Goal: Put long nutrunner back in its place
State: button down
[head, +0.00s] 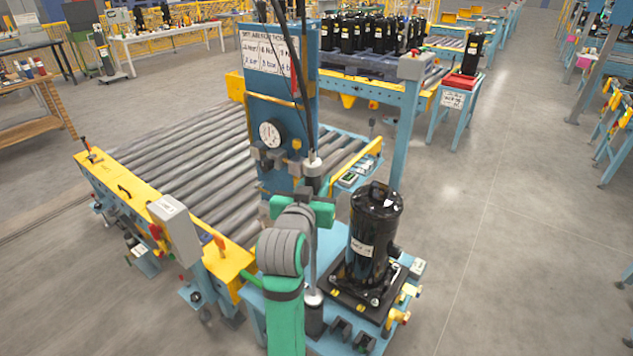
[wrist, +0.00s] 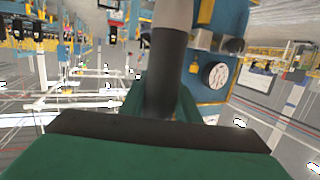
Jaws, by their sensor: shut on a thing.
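The long nutrunner (head: 313,240) is an upright tool with a long thin grey shaft and a dark upper body, in the middle of the head view. My gripper (head: 318,208) is shut around it near its upper part. In the wrist view the nutrunner (wrist: 168,75) shows as a dark grip below a light grey section, between the green fingers (wrist: 165,108). The shaft's lower end is close to a dark upright cylinder (head: 315,318) on the blue stand. I cannot tell whether it sits inside. My arm hides part of this area.
A black compressor (head: 374,235) stands on a dark plate (head: 345,295) right of the nutrunner. A blue column with a gauge (head: 270,133) rises behind it. A roller conveyor (head: 180,155) lies to the left. Dark hoses (head: 306,90) hang above.

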jog(key=shift+f, duration=1.55)
dwell(0.8)
jog(key=c, duration=1.3)
grip_release()
jog(key=shift+o, duration=0.2)
jog(key=v, duration=1.1)
jog(key=s+f+n+y, duration=0.2)
jog(key=s+f, duration=0.5)
jog(key=f, duration=0.4)
jog(key=s+f+n+y, duration=0.1)
jog(key=s+f+n, duration=0.1)
jog(key=s+f, duration=0.75)
jog(key=s+d+f, duration=0.1)
jog(key=s+f, duration=0.2)
jog(key=s, duration=0.9)
jog(key=s+f+m, duration=0.1)
jog(key=s+f, duration=0.2)
jog(key=s, duration=0.9)
jog(key=shift+s+d+f+y, duration=0.15)
jog(key=shift+d+f+y, duration=0.15)
jog(key=shift+d+f, duration=0.05)
